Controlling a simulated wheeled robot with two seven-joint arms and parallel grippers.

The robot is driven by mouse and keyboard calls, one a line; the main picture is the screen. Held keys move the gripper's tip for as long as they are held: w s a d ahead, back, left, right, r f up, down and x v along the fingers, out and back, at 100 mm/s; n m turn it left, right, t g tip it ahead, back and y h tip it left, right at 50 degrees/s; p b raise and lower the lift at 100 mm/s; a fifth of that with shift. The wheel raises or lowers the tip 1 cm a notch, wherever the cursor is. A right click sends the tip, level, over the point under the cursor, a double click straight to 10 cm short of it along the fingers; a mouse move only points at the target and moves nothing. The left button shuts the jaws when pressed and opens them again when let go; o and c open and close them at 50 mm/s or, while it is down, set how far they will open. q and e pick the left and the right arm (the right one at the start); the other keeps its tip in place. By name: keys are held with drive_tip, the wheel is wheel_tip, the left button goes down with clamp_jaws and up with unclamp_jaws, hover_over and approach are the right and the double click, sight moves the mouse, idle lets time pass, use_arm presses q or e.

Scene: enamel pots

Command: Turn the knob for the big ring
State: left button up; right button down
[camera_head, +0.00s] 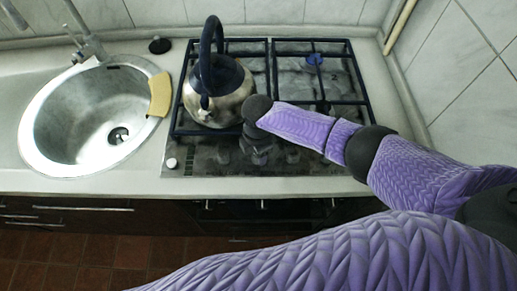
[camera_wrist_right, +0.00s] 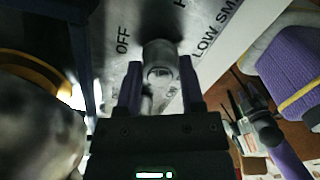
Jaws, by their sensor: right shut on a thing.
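My right gripper (camera_wrist_right: 160,90) is shut on a grey cylindrical knob (camera_wrist_right: 160,58), with one finger on each side of it. The panel by the knob bears the words OFF and LOW. In the head view my right gripper (camera_head: 258,152) points down at the front strip of the gas hob (camera_head: 200,165), and the held knob is hidden beneath it. Which ring this knob serves cannot be read. What looks like my left gripper (camera_wrist_right: 240,108) shows small and dark at the right of the wrist view; its jaws are unclear.
A steel kettle (camera_head: 215,92) with a dark blue handle stands on the hob's left side, close to my right wrist. A pale knob (camera_head: 171,163) sits at the hob's front left corner.

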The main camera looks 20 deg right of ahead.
use_arm(q)
drive_tip(key=shift+d, duration=0.3)
use_arm(e)
drive_tip(key=shift+n, duration=1.6)
use_arm(q)
drive_tip(key=shift+a, duration=0.2)
use_arm(e)
drive_tip(key=shift+n, duration=0.3)
use_arm(q)
drive_tip(key=shift+a, duration=0.25)
use_arm(e)
drive_tip(key=shift+c, duration=2)
unclamp_jaws()
drive_tip(key=shift+o, duration=1)
use_arm(q)
drive_tip(key=shift+d, duration=0.3)
drive_tip(key=shift+d, duration=0.1)
